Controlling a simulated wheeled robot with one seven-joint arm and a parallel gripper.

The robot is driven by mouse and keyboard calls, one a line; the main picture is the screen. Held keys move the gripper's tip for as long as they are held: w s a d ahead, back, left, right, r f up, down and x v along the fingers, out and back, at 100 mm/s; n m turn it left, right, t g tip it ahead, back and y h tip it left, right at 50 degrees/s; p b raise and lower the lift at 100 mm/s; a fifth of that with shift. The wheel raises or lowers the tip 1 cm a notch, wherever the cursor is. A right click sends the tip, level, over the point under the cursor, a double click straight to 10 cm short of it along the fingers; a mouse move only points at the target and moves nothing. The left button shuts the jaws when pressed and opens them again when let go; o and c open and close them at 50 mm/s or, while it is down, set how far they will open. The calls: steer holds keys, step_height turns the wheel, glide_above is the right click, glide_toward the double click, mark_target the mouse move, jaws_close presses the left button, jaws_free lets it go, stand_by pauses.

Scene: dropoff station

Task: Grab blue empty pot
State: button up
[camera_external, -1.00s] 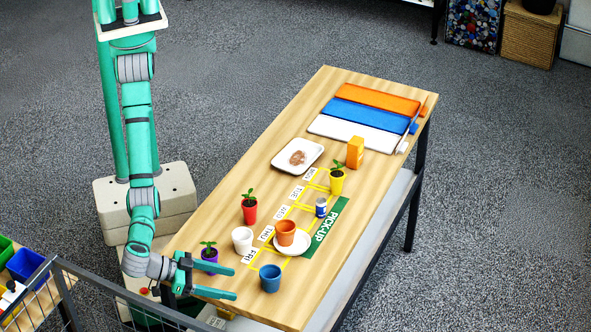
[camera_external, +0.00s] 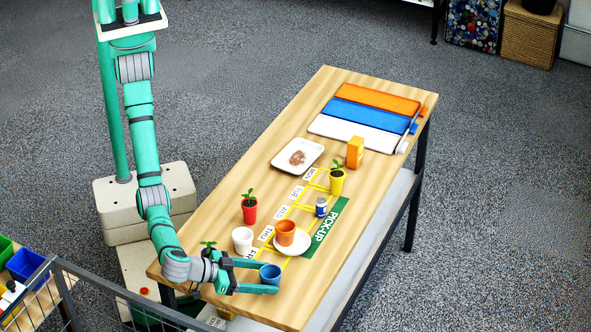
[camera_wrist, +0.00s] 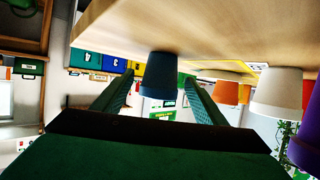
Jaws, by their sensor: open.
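The blue empty pot (camera_external: 270,275) stands upright at the near end of the wooden table (camera_external: 300,308). My gripper (camera_external: 268,277) is low over the table with its green fingers on either side of the pot. In the wrist view the pot (camera_wrist: 160,72) appears upside down between the tips of my open fingers (camera_wrist: 160,95), with a visible gap on the right. Whether the left finger touches it is hard to tell.
A white pot (camera_external: 242,240) and an orange pot (camera_external: 286,232) on a saucer stand behind. A purple pot (camera_wrist: 306,140) sits close beside my arm, mostly hidden externally. A red pot (camera_external: 249,212) is farther back. The near right table corner is clear.

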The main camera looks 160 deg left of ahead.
steer(key=shift+x, duration=1.25)
steer(key=shift+c, duration=0.2)
steer(key=c, duration=1.1)
steer(key=shift+r, duration=0.1)
